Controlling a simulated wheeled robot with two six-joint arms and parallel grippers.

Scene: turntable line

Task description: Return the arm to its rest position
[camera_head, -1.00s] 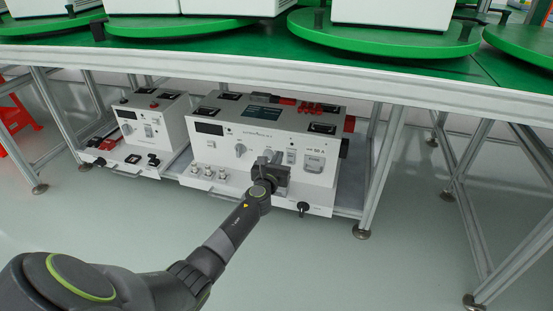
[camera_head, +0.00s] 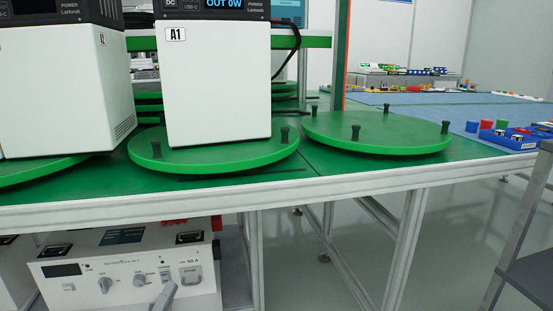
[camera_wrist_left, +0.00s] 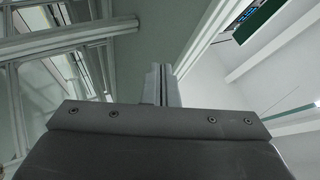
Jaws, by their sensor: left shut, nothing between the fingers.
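My left gripper (camera_wrist_left: 167,80) shows in the wrist view with its two grey fingers together and nothing between them. In the head view, only a small grey tip of it (camera_head: 166,294) shows at the bottom edge, in front of the white power unit (camera_head: 120,285) under the table. The rest of the left arm is out of the head view. The right gripper shows in neither view.
The table's metal front edge (camera_head: 340,190) crosses the head view. White box A1 (camera_head: 217,90) stands on a green turntable (camera_head: 270,154); the turntable to its right (camera_head: 380,137) is empty. A blue tray (camera_head: 520,140) lies at right. Frame legs (camera_head: 400,250) stand below.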

